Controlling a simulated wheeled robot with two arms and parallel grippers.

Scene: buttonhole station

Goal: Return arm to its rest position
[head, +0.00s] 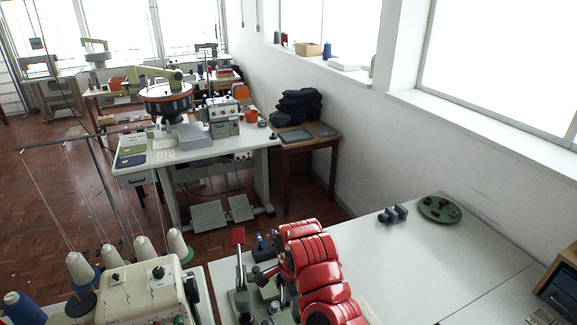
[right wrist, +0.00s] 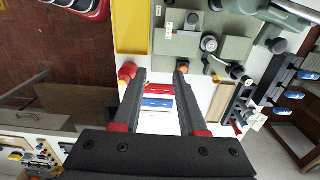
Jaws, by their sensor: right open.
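My right gripper (right wrist: 160,74) shows in the right wrist view with its two dark fingers apart. The gap between them holds nothing. Beyond the fingertips lie a red strip (right wrist: 158,89) and a blue strip (right wrist: 157,103) on a white surface, apart from the fingers as far as I can tell. In the head view a red, ribbed shape (head: 318,262) fills the bottom middle, beside grey metal parts. I cannot make out the right fingers clearly there. My left gripper does not show in either view.
In the right wrist view a yellow tray (right wrist: 131,28) and a grey-green machine (right wrist: 218,48) lie beyond the fingers. In the head view the white table (head: 425,262) at right is mostly clear, bearing a green disc (head: 439,209). Thread cones (head: 145,249) stand at lower left.

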